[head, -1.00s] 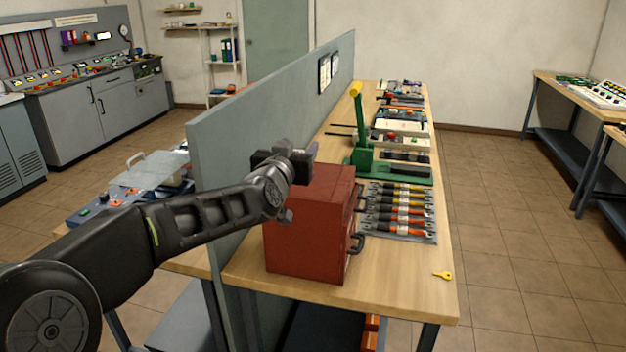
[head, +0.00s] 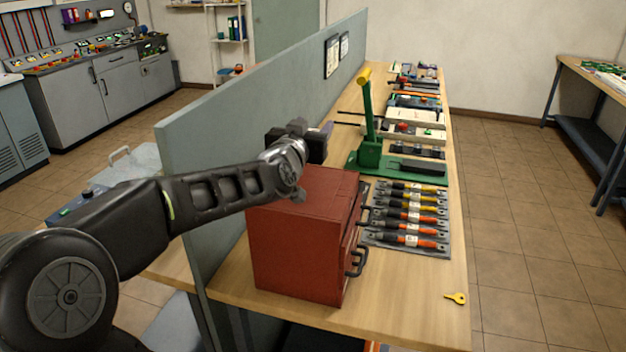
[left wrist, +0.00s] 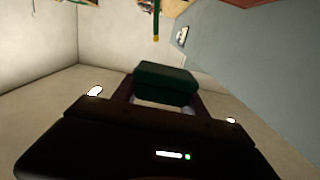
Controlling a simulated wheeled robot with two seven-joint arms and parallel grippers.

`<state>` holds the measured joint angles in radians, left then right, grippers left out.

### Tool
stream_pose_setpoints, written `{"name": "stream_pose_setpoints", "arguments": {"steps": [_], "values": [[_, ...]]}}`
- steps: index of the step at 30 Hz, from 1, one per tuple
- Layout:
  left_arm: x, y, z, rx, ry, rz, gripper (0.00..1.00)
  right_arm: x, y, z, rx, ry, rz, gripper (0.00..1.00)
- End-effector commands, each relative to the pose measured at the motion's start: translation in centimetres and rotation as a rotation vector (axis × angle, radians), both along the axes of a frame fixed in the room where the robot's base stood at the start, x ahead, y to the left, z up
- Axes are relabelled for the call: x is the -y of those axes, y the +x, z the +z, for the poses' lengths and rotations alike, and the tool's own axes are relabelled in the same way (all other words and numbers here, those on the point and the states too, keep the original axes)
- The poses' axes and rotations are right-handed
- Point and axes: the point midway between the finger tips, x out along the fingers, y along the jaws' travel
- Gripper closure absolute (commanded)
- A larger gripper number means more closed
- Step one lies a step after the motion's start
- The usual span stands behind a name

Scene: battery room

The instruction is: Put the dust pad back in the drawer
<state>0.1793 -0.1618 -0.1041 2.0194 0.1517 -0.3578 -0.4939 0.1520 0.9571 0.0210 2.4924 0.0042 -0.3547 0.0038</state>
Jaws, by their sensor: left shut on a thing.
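My left gripper (head: 318,143) is over the back of the red drawer cabinet (head: 300,235), near the grey partition. In the left wrist view it is shut on a dark green block (left wrist: 165,84), which looks like the dust pad. In the head view the block is mostly hidden by the gripper, so I cannot make out its shape there. The cabinet stands on the workbench, with dark handles (head: 357,262) on its right-hand face. Its drawers look closed, though that face is seen at a steep angle. My right gripper is not in view.
The grey partition (head: 255,120) runs along the bench's left edge. A green lever press (head: 370,152) and a rack of orange and yellow handled tools (head: 408,217) lie beyond the cabinet. A yellow key (head: 455,298) lies at the front right. The bench (head: 405,290) is clear around it.

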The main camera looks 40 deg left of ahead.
Motion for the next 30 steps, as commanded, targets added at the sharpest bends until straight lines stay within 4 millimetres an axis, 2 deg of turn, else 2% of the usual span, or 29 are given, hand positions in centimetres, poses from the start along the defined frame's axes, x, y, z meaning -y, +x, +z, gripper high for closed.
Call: {"name": "stream_pose_setpoints", "arguments": {"steps": [8, 11, 18, 21, 30], "values": [[0.0, 0.0, -0.2, -0.001, 0.0, 0.0, 0.89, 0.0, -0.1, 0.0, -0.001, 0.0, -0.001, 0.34], [0.0, 0.0, -1.3, -0.004, 0.001, 0.001, 0.89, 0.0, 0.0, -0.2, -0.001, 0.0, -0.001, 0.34], [0.1, 0.0, -5.4, -0.004, 0.001, -0.001, 0.89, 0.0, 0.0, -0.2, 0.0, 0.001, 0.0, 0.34], [0.0, 0.0, -6.2, -0.002, -0.001, 0.001, 0.89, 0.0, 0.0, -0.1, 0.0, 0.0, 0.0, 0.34], [0.0, 0.0, -6.3, 0.0, 0.001, 0.001, 0.89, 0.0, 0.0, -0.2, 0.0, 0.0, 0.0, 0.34]]}}
